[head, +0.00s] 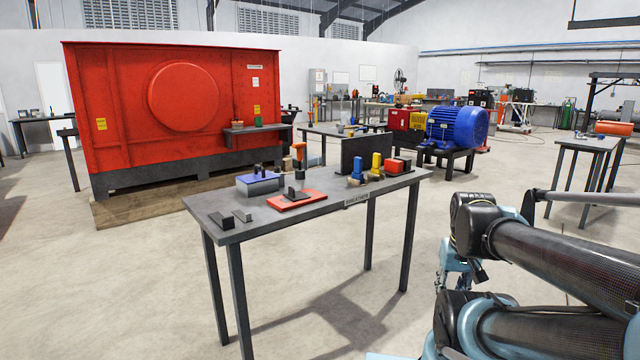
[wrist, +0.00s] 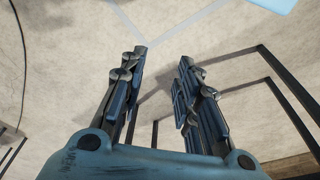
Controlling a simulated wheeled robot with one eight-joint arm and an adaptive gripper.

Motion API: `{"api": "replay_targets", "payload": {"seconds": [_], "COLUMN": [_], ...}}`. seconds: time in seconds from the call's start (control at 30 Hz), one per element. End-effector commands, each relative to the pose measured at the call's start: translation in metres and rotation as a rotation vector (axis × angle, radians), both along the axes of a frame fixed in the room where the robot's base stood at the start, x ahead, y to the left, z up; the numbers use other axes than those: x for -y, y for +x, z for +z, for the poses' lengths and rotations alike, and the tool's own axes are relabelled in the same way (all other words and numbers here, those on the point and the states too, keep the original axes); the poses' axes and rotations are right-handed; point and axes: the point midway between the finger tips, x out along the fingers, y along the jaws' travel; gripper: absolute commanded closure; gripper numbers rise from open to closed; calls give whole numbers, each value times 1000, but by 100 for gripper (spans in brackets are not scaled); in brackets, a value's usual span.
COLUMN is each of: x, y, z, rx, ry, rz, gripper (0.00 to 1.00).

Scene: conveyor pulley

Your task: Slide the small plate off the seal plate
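On the dark table (head: 330,195) lies a flat red plate (head: 312,201) with a small dark plate (head: 294,194) on it, which has an upright piece. These look like the seal plate and the small plate, but no label confirms it. My gripper (wrist: 162,57) is open in the wrist view, with nothing between its fingers and bare floor beyond them. In the head view my gripper hangs at the right, partly hidden by my arm, well apart from the table. Neither plate is recognisable in the wrist view.
A dark upright panel (head: 365,149) and yellow fittings (head: 377,166) stand toward the right end. Floor between table and arm is clear.

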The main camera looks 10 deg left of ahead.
Motion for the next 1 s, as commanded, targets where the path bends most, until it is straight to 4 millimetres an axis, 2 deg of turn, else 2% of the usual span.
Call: {"api": "replay_targets", "payload": {"seconds": [0.27,0.37,0.47,0.67,0.87,1.0], "x": [-2,-8,-19,-63,-122,-170], "y": [-5,9,35,101,163,201], "z": [6,13,24,54,82,101], "rx": [19,47,100,246,394,498], "ry": [2,10,25,71,127,171], "rz": [9,36,87,223,353,436], "gripper": [70,70,70,70,70,70]}}
